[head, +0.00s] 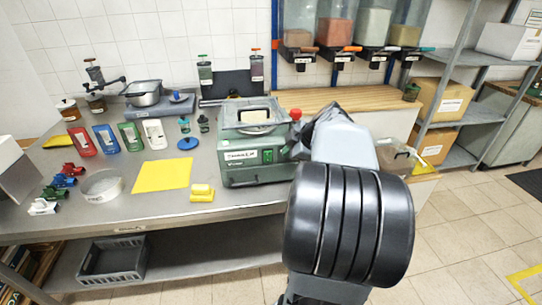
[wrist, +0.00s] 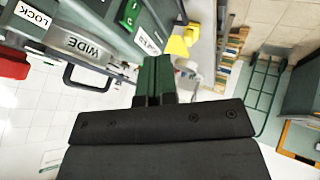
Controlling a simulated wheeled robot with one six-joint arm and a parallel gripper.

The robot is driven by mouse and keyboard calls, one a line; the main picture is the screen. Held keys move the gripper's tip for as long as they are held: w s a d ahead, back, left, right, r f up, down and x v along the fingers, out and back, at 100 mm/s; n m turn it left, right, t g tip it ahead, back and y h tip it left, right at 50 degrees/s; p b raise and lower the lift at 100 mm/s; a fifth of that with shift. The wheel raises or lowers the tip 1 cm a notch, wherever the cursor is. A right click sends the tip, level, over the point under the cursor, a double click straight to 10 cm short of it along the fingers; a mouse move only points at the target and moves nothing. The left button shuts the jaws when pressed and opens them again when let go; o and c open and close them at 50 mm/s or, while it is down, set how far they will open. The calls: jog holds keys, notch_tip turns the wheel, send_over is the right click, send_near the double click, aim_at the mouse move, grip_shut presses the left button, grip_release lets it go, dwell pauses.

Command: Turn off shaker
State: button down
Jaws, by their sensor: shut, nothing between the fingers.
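The shaker (head: 238,172) is a green-grey bench machine on the steel worktop. Its front carries a label and a small green switch (head: 267,156); a red knob (head: 296,114) tops its right side. In the wrist view, part of the shaker (wrist: 100,28) fills the upper left, with "LOCK" and "WIDE" labels and the green switch (wrist: 129,13) at the top edge. My gripper (wrist: 155,65) is shut and empty, its fingertips appearing just below the switch in that picture. I cannot tell whether they touch the shaker. In the head view my arm hides the gripper.
A yellow mat (head: 161,176) and a yellow block (head: 201,193) lie left of the shaker. Jars, coloured holders and a scale crowd the worktop's left. Tiled floor is open at the right.

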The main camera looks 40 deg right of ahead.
jog(key=p, duration=0.3)
send_near(264, 161)
jog(key=shift+x, duration=2.2)
